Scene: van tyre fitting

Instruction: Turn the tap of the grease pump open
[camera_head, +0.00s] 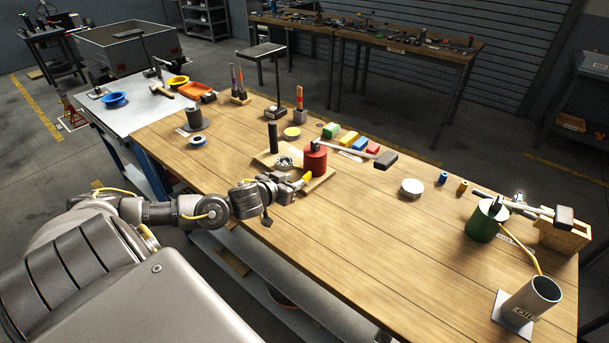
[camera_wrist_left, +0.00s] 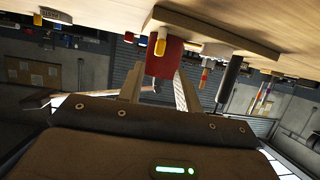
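A red pump (camera_head: 315,160) with a long grey lever stands on a wooden board (camera_head: 317,185) near the middle of the table; I take it for the grease pump. A small yellow tap (camera_head: 306,178) juts from its near side. The wrist view shows the red pump (camera_wrist_left: 166,62) and the yellow tap (camera_wrist_left: 160,46) upside down. My left gripper (camera_head: 299,184) is right by the tap in the head view. In the wrist view its two fingers (camera_wrist_left: 157,84) stand apart with nothing held, and the tap lies ahead, above the gap. My right gripper is not in view.
A green pump (camera_head: 486,222) with a lever and an OIL can (camera_head: 533,297) stand at the right. A black post (camera_head: 272,137) rises behind my left gripper. Coloured blocks (camera_head: 352,141) lie behind the red pump. The table's front middle is clear.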

